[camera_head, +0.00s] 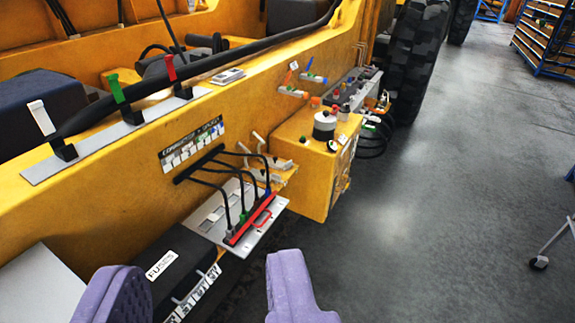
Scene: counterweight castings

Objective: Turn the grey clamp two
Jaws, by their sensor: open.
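My gripper (205,264) is open and empty, its two purple fingers wide apart at the bottom of the picture. A black hose runs along the yellow frame through three clamps on a grey strip. The leftmost clamp has a pale grey-white handle (41,118), the middle one a green handle (116,89), the right one a red handle (168,66). All three handles stand up, leaning slightly left. My gripper is apart from them, lower and to the right. No number shows on any clamp, so I cannot tell for certain which is clamp two.
Black cables run from a labelled panel (192,146) to a metal plate (205,219) with a red-handled bar (249,219). A black fuses box (178,254) sits behind my fingers. A yellow box (312,165) juts out at centre. Grey floor (440,220) on the right is mostly clear.

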